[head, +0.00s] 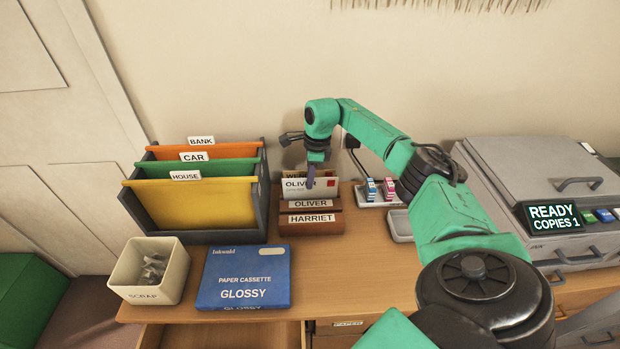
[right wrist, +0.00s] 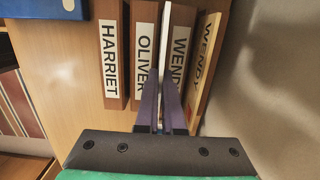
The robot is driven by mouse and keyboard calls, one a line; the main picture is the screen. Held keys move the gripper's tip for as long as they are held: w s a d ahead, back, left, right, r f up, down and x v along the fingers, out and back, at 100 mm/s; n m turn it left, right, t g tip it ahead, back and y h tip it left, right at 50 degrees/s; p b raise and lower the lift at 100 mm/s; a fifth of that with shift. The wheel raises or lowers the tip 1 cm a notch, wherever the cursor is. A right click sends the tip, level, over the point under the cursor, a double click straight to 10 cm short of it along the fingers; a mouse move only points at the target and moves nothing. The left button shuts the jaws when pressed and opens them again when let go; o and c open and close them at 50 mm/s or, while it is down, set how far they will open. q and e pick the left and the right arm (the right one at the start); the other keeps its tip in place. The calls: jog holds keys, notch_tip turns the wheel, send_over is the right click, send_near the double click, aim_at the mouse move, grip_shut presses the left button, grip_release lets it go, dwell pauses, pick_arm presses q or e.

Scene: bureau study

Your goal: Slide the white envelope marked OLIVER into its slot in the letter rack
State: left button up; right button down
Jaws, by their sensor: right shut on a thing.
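The white envelope (head: 296,194) marked OLIVER stands upright at the wooden letter rack (head: 312,228), with a red stamp at its top right. My right gripper (head: 310,182) is shut on its top edge from above. In the right wrist view the envelope (right wrist: 166,45) shows edge-on between the OLIVER panel (right wrist: 145,50) and the WENDY panel (right wrist: 181,50), with my right gripper (right wrist: 163,90) over it. In the head view its lower edge meets the top of the OLIVER panel; how deep it reaches is hidden. My left gripper is out of view.
A tan WENDY envelope (right wrist: 205,60) stands in the rear slot. The HARRIET panel (head: 311,219) is at the front. Left are a file holder (head: 264,190), a blue paper box (head: 243,277) and a scrap bin (head: 150,270). A copier (head: 530,165) stands right. Desk front-right of the rack is clear.

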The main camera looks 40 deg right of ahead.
jog(key=shift+f+b, duration=0.65)
jog(key=shift+f, duration=0.25)
dwell(0.5)
jog(key=c, duration=1)
grip_release()
jog(key=shift+o, duration=0.2)
jog(key=shift+r, duration=0.1)
notch_tip(320, 180, up, 14)
jog(key=s+d+b, duration=0.1)
jog(key=shift+d+r, duration=0.2)
jog(key=shift+s+f, duration=0.1)
